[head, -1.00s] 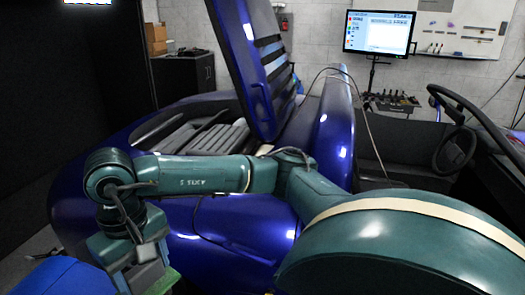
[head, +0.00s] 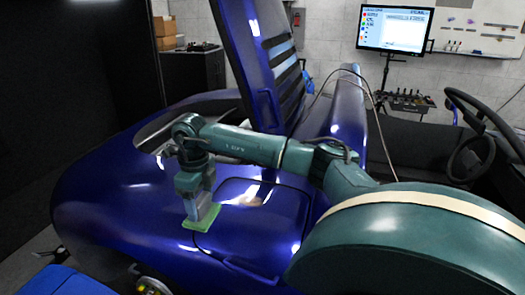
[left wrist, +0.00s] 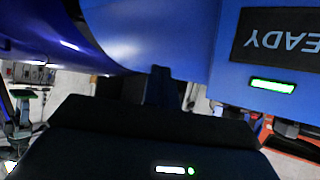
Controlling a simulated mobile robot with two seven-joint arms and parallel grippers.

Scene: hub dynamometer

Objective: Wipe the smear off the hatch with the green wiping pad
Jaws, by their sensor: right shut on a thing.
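The hatch (head: 270,222) is a glossy blue panel with a dark outline, set in the blue car body. A pale, brownish patch (head: 254,194) near its upper part looks like the smear, though reflections make it hard to separate. My right gripper (head: 198,209) points down and is shut on the green wiping pad (head: 203,219). The pad is flat, at the hatch's left edge, left of and below the patch. I cannot tell whether it touches the surface.
The raised blue panel (head: 255,60) stands behind my right forearm. A cable (head: 378,120) hangs right of it. A steering wheel (head: 470,140) and monitor (head: 395,28) are at the right. The left wrist view shows a blue housing (left wrist: 215,75) with an upside-down READY label close by.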

